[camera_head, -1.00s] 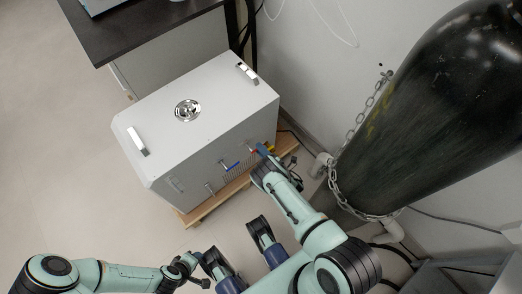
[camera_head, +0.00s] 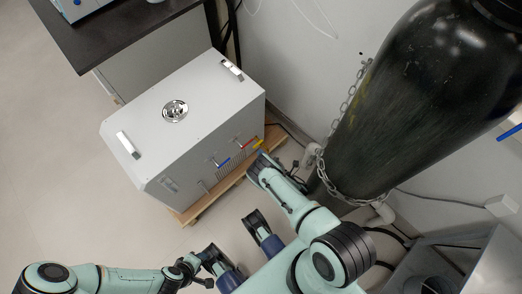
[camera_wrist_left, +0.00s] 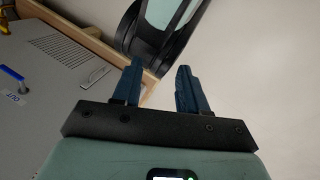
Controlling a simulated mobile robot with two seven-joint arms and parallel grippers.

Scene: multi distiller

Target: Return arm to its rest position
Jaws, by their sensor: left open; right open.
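My right arm reaches from the lower right in the head view. Its gripper (camera_head: 265,160) is close to the front face of a white box-shaped machine (camera_head: 215,95), just below a red-handled valve (camera_head: 245,145) and a yellow one (camera_head: 258,143). It appears apart from the valves and empty; its fingers are small and partly hidden by the wrist. My left arm lies low at the left. In the left wrist view my left gripper (camera_wrist_left: 160,68) has two dark blue fingers spread apart with nothing between them. A blue valve handle (camera_head: 223,162) shows on the machine.
The machine stands on a wooden base (camera_head: 195,211). A large dark gas cylinder (camera_head: 430,100) with a chain (camera_head: 341,196) stands at the right, near my right arm. A dark-topped bench (camera_head: 120,35) is at upper left. Open floor (camera_head: 60,170) lies left.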

